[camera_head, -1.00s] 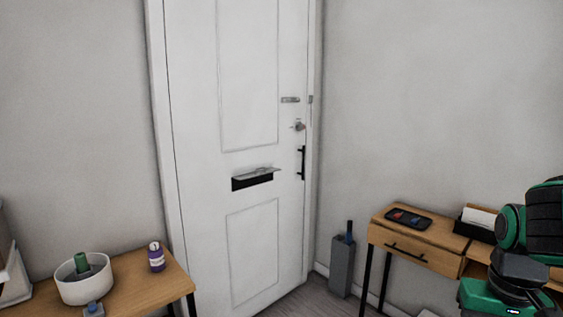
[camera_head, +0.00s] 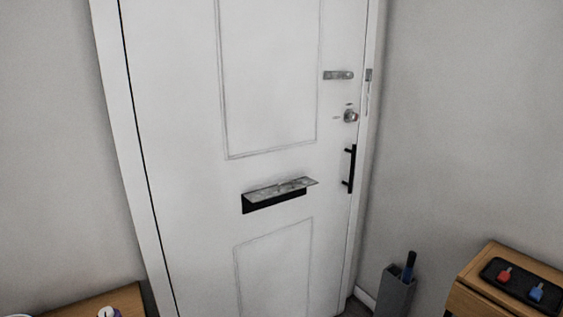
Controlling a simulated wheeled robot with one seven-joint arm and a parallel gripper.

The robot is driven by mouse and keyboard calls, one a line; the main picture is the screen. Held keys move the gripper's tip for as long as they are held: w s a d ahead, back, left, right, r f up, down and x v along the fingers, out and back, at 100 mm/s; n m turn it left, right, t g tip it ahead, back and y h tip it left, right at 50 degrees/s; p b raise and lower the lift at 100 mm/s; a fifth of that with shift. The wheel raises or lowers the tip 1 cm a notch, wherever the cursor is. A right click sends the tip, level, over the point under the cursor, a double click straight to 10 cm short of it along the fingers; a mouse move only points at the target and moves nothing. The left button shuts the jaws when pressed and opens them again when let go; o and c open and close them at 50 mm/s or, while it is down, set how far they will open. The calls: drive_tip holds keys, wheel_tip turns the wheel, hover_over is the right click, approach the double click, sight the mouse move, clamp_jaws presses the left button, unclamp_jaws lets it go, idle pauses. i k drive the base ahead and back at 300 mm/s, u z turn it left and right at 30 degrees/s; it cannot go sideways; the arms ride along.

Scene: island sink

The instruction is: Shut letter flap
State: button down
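The letter flap (camera_head: 283,189) is a grey metal plate on the white door (camera_head: 190,150). It is raised and sticks out from the door, with the dark letter slot (camera_head: 274,202) showing below it. The flap sits between the upper and lower door panels, left of the black pull handle (camera_head: 350,169). My gripper is not in view.
A wooden table (camera_head: 118,300) is at the lower left. A wooden side table (camera_head: 488,300) at the lower right bears a black tray (camera_head: 516,288) with red and blue keys. A grey holder (camera_head: 394,291) stands in the corner. The space before the flap looks clear.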

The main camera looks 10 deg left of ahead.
sight(283, 188)
drive_tip(key=u, duration=0.4)
drive_tip(key=i, duration=1.1)
drive_tip(key=u, duration=0.45)
